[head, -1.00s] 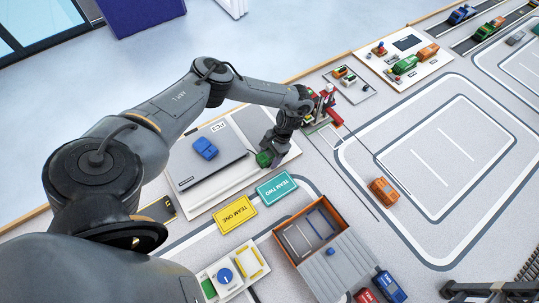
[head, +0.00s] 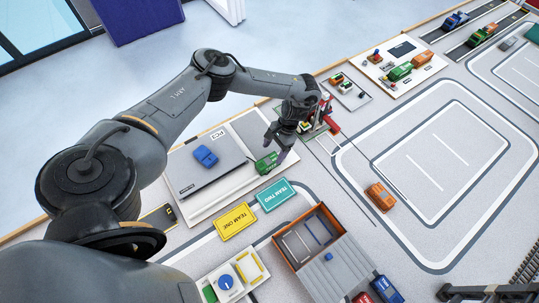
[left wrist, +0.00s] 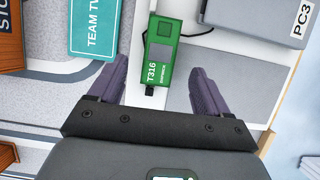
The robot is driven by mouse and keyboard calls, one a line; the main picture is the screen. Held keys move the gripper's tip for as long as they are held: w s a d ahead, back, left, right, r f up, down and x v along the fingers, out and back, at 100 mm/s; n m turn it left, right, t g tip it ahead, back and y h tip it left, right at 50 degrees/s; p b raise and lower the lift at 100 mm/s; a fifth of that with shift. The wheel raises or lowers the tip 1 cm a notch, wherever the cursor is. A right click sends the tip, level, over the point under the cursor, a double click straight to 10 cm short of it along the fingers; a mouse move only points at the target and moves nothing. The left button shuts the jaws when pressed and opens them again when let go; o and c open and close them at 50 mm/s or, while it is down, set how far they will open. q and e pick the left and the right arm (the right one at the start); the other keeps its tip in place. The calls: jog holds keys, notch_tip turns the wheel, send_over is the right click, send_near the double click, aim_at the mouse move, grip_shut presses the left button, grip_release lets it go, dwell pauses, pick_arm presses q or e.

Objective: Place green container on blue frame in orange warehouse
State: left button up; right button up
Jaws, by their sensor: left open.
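A small green block marked T316 (head: 266,163), which I take as the green container, lies on a white surface beside a grey laptop. In the left wrist view the green block (left wrist: 160,58) lies between my two finger tips, with a gap on each side. My left gripper (head: 277,149) is open just above it, fingers pointing down. The orange-walled warehouse (head: 291,256) stands at the lower middle with an open top part. A blue frame (head: 319,230) lies on its floor, beside white frame lines. My right gripper is out of view.
A yellow sign (head: 235,221) and a teal sign (head: 275,195) lie between laptop and warehouse. A red crane-like model (head: 325,118) stands close behind my gripper. An orange vehicle (head: 380,196) is further right.

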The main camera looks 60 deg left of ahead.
pick_arm(q)
jog(key=shift+p+v, duration=0.65)
jog(key=shift+v, duration=1.7)
